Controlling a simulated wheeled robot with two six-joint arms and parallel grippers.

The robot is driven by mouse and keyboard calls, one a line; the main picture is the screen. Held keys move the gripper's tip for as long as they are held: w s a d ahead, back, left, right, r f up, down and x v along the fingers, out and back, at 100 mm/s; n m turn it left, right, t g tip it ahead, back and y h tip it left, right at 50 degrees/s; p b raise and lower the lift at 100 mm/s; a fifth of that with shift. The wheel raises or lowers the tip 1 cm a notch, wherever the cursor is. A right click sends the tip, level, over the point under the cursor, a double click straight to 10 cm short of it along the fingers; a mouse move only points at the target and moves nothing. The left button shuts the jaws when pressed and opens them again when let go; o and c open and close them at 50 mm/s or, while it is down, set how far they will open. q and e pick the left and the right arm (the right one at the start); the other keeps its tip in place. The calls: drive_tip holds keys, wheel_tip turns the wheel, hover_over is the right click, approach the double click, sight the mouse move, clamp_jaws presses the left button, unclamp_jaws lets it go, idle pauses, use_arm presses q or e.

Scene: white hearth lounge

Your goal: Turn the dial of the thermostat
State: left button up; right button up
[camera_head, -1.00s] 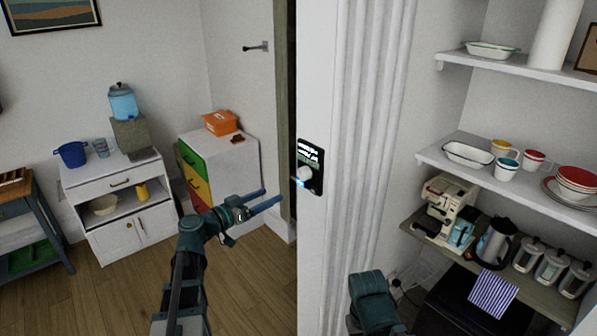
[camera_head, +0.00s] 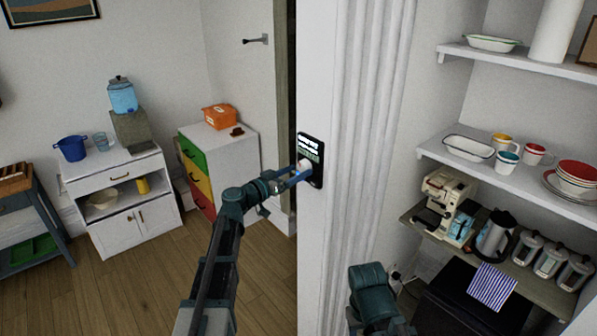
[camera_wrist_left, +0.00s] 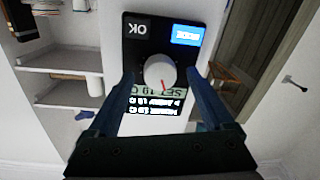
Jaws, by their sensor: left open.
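The thermostat (camera_head: 313,152) is a black panel with a lit screen on the white wall edge, right of centre in the head view. In the left wrist view the thermostat (camera_wrist_left: 138,48) shows upside down, with an OK button, a blue button and a screen reading SET 19. Its round white dial (camera_wrist_left: 159,72) has a red pointer mark. My left gripper (camera_head: 301,172) is at the thermostat, and its fingers lie on either side of the dial. In the left wrist view the open fingers (camera_wrist_left: 160,88) show gaps to the dial. My right gripper is not in view.
A fluted white pilaster (camera_head: 365,120) stands right of the thermostat. Shelves with crockery (camera_head: 520,175) and a counter with a coffee machine (camera_head: 446,205) are further right. A drawer cabinet (camera_head: 238,150) and a white sideboard (camera_head: 125,190) stand at left.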

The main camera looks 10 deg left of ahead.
use_arm(q)
drive_tip(key=shift+w+d, duration=0.4)
drive_tip(key=shift+w, duration=0.15)
drive_tip(key=shift+c, duration=0.3)
clamp_jaws()
drive_tip(key=shift+n, duration=0.3)
drive_tip(key=n+p, duration=0.1)
drive_tip(key=n, duration=0.5)
drive_tip(key=shift+r, duration=0.15)
drive_tip(key=n, duration=0.3)
drive_tip(key=shift+n+g, duration=0.3)
drive_tip(key=shift+g, duration=0.1)
drive_tip(key=shift+n+p, duration=0.35)
drive_tip(key=shift+n, duration=1.35)
drive_tip(key=shift+s, duration=0.1)
